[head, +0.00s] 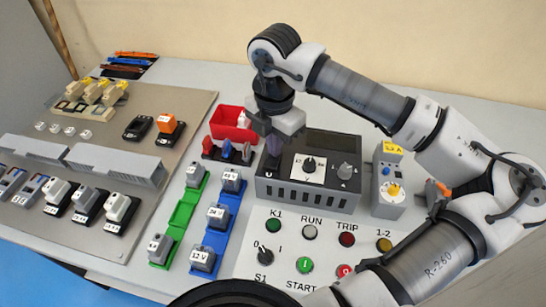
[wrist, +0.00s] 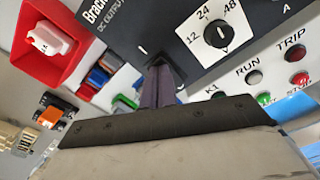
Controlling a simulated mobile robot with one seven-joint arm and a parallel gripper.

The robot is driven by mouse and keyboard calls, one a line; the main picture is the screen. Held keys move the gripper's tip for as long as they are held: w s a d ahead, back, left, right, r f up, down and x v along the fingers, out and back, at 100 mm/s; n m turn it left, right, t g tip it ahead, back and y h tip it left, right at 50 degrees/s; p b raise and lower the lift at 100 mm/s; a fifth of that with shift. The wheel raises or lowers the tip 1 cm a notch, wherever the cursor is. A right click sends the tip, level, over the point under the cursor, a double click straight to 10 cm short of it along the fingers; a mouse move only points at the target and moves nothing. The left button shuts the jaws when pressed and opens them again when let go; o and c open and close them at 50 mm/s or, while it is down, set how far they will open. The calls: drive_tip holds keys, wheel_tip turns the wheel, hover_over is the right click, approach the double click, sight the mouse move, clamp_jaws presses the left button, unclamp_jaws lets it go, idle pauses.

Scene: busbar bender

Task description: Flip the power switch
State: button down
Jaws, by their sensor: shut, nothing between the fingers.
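The dark grey power supply box (head: 318,150) stands right of centre in the head view. Its panel (wrist: 182,25) also shows in the wrist view, with a white dial marked 12, 24, 48 and a mark "I" left of the dial. My gripper (head: 274,162) is shut and empty, over the left end of this panel. In the wrist view its dark fingertips (wrist: 158,68) are just below the "I" mark. They hide the panel there, so I cannot make out the switch itself or tell whether they touch it.
A red bin (head: 225,128) with a white part stands left of the box. Green (head: 180,215) and blue (head: 211,240) racks lie in front of it. A control panel (head: 245,268) with lamps, buttons and the S1 knob (head: 265,255) lies nearest. A grey unit (head: 388,185) stands on the right.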

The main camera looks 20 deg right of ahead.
drive_tip(key=shift+r, duration=0.1)
wheel_tip(320, 180, up, 7)
drive_tip(key=p, duration=0.3)
idle(0.5)
idle(0.4)
